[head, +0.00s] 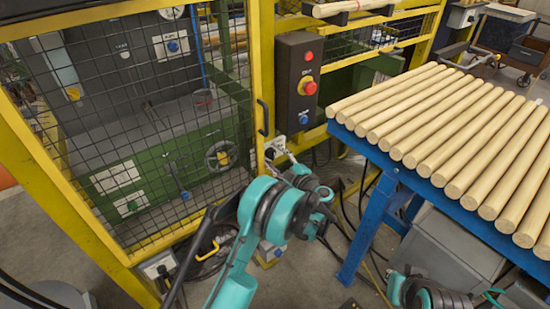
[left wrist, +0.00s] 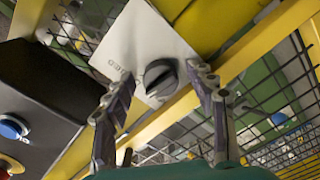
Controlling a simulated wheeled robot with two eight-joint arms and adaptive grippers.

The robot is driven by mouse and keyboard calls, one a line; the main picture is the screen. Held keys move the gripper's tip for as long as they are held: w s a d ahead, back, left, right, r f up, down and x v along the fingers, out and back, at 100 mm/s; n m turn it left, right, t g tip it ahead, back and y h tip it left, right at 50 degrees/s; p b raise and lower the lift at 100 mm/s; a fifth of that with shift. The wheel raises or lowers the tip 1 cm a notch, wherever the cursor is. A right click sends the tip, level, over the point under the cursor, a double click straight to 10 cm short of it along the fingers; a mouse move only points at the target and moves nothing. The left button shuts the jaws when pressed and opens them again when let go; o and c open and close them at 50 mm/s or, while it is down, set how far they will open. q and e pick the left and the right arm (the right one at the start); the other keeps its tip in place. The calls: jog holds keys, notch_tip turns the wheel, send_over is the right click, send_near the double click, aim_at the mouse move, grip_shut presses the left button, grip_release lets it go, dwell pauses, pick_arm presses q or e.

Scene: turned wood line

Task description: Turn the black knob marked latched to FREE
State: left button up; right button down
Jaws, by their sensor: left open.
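The black knob (left wrist: 160,77) sits on a pale plate (left wrist: 150,40) fixed to the yellow frame, in the left wrist view. Small lettering shows on the plate left of the knob, too blurred to read surely. My left gripper (left wrist: 162,76) is open, with one finger on either side of the knob. A gap shows between each fingertip and the knob; contact is not visible. In the head view my left gripper (head: 281,150) is at the plate on the cage post, small and partly hidden by my wrist. The knob cannot be made out there. My right gripper is out of view.
A black control box (head: 298,78) with a red emergency button (head: 310,88) is just above the plate. A mesh door (head: 130,120) with a black handle (head: 263,117) lies left. A blue table (head: 395,172) with several wooden rods stands close on the right.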

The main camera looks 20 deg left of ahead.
pick_arm(q)
jog(key=c, duration=1.2)
jog(key=shift+o, duration=0.2)
jog(key=shift+n, duration=0.4)
jog(key=n+b, duration=0.1)
jog(key=n, duration=0.9)
jog(key=shift+r, duration=0.15)
jog(key=o, duration=1.2)
jog(key=shift+c, duration=0.2)
